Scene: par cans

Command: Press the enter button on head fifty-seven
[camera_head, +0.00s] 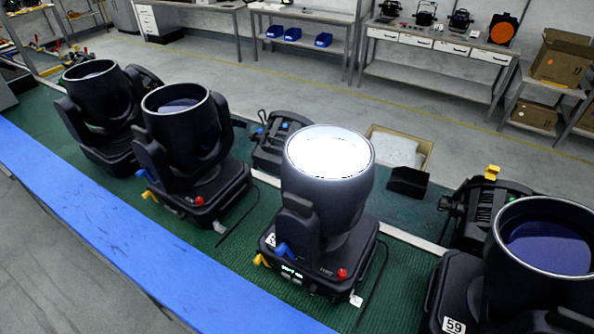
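Several black moving-head lights stand on the green bench mat. The middle light (327,190) is upright with its lens glowing white. Its base carries a lit green display (290,272), a red knob or button (342,273), and blue and yellow connectors at the left. A white label (270,240) on it is partly hidden, and only something like a 5 shows. The light at the right (540,270) is dark and its label (453,325) reads 59. Two dark lights (185,130) (95,105) stand at the left; I see no readable numbers on them. Neither gripper shows.
A blue front edge (110,230) runs along the green mat (240,265). Black clamp-like parts (280,140) and an open cardboard box (400,145) lie behind the lights. Dark cables lie beside the bases. Workbenches (440,40) and cartons (560,60) stand across the open floor.

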